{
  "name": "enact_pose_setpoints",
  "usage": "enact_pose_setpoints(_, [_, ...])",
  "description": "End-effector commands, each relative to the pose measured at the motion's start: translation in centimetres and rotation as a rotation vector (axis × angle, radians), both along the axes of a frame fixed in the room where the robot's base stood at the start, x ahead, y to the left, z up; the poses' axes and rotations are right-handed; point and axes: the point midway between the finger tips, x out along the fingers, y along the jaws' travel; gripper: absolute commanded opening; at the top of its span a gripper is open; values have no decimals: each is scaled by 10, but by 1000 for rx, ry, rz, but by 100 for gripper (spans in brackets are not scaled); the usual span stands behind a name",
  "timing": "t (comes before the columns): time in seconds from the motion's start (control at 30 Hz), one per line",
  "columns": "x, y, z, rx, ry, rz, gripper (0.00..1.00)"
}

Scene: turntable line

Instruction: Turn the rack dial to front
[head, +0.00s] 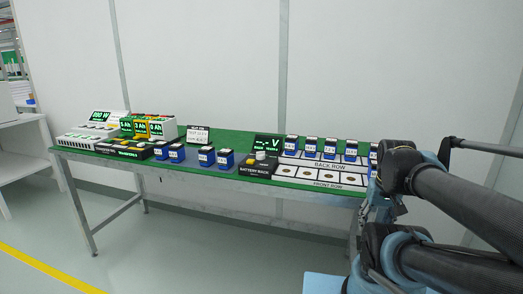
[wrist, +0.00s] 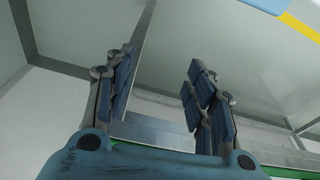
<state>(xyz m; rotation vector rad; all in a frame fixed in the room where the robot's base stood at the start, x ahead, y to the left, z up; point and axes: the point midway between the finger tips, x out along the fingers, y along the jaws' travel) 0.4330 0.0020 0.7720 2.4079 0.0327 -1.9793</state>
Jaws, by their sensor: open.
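The battery rack (head: 314,174) stands on the right part of the green table, with rows marked back row and front row. At its left end is a black control box (head: 258,167) with a pale round knob (head: 261,155) on top, which looks like the rack dial. Its pointing direction is too small to read. A display (head: 268,143) behind it shows dashes and a V. My gripper (wrist: 160,85) is open, with nothing between its fingers in the wrist view. In the head view my arm is right of the rack, and the gripper is mostly hidden. The dial is not in the wrist view.
Several blue batteries (head: 311,146) stand in the back row; the visible front-row places look empty. More blue batteries (head: 206,156) stand left of the control box. A charger unit with green displays (head: 127,125) is at the far left. The green table (head: 235,140) has free room behind the batteries.

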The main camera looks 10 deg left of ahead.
Motion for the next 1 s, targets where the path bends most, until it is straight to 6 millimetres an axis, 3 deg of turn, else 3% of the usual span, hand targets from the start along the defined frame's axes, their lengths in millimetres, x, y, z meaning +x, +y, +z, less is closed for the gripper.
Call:
enact_pose_setpoints(0.27, [50, 32, 72, 3, 30, 95, 50])
enact_pose_setpoints(0.47, [94, 69, 129, 2, 56, 178, 50])
enact_pose_setpoints(0.77, [158, 150, 203, -8, 99, 307, 50])
enact_pose_setpoints(1.0, [199, 234, 248, -21, 132, 412, 50])
